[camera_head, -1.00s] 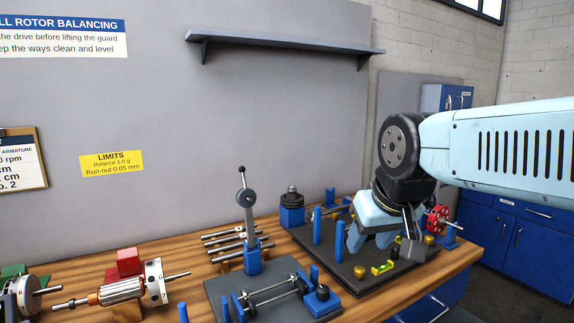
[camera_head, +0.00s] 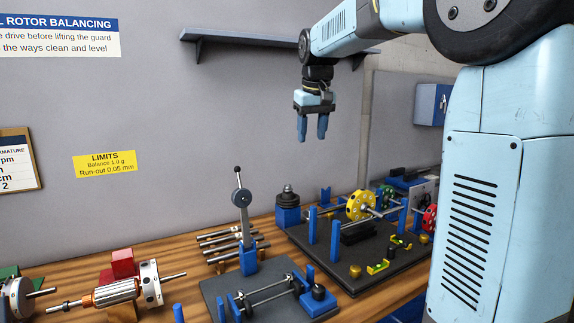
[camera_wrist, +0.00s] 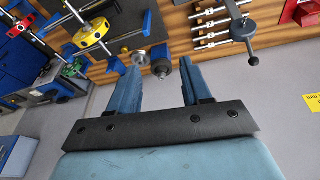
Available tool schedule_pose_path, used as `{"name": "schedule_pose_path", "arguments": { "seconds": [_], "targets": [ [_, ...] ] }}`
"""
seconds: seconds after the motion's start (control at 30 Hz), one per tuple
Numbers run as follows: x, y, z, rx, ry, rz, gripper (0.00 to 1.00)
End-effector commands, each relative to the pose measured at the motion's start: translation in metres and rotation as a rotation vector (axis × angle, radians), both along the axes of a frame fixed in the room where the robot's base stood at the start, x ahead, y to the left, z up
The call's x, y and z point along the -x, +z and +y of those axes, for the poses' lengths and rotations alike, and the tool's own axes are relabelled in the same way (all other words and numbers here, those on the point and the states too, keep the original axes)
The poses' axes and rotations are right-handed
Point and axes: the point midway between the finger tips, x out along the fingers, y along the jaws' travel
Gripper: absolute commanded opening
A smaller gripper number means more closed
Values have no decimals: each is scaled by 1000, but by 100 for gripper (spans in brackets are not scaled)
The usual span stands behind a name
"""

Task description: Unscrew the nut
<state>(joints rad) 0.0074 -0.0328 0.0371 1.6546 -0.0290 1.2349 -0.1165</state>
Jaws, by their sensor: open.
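My gripper (camera_head: 312,137) is open and empty, raised above the bench with its blue fingers pointing down. It also shows in the wrist view (camera_wrist: 161,66), fingers spread apart. I cannot tell for sure which small part is the nut.
A black baseplate (camera_head: 368,276) carries a yellow wheel (camera_head: 360,205) on a shaft and small brass pieces (camera_head: 355,271). A lever press (camera_head: 242,198) stands to the left, beside metal rods (camera_head: 222,237). A shelf (camera_head: 245,42) is on the wall behind.

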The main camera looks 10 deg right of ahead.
Motion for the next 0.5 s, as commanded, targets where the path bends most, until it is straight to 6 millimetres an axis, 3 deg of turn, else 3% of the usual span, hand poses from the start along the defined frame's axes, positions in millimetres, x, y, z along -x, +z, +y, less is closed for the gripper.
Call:
{"name": "schedule_pose_path", "arguments": {
  "seconds": [0.1,0.27,0.5],
  "targets": [
    [-44,-1,1,5,18,30,48],
    [-97,-6,2,10,41,66,48],
    [-173,-28,3,13,76,120,48]
  ]
}}
